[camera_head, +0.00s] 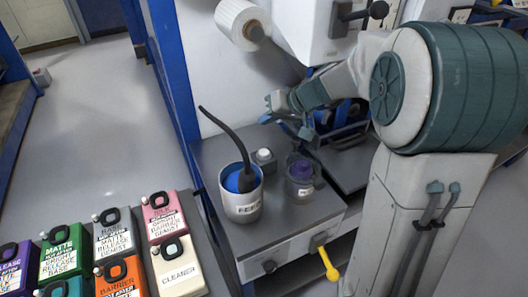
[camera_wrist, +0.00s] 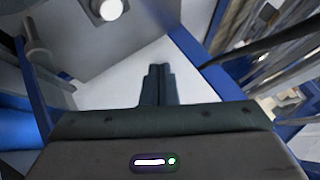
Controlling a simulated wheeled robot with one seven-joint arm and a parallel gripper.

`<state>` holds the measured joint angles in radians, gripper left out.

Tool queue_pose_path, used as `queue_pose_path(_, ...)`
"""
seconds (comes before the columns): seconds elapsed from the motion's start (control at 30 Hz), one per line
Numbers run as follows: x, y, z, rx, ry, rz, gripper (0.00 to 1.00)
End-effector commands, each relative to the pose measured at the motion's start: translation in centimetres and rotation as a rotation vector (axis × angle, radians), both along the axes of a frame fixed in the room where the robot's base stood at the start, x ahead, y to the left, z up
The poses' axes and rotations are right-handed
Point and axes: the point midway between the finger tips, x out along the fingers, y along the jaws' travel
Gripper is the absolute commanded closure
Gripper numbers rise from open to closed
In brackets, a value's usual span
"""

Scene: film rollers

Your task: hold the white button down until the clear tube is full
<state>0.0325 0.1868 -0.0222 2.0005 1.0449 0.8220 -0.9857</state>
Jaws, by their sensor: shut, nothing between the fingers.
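The white button (camera_head: 263,155) sits on a small grey block on the bench top, right of the labelled pot. A clear container (camera_head: 300,189) with a dark purple top stands right of the button; I take it as the clear tube, and its fill level is too small to tell. My gripper (camera_head: 289,119) is above and behind the button, apart from it. In the wrist view my gripper (camera_wrist: 158,70) has its two fingers together with nothing between them. A bright white round thing at the top edge there may be the button, but I cannot tell.
A white pot (camera_head: 241,207) with blue contents and a dark ladle stands left of the button. Coloured containers, including a white CLEANER one (camera_head: 177,268), stand at the lower left. A yellow handle (camera_head: 328,263) sticks out of the bench front. A blue post (camera_head: 176,80) rises behind.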

Motion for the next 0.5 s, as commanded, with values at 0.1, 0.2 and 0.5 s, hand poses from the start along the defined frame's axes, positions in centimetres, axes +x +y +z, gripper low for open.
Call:
queue_pose_path(0.1, 0.0, 0.0, -1.0, 0.0, 0.002, -0.001, 1.0)
queue_pose_path(0.2, 0.0, 0.0, -2.1, 0.0, 0.001, 0.0, 1.0)
queue_pose_path(0.5, -0.1, 0.0, -6.5, 0.0, 0.004, 0.0, 1.0)
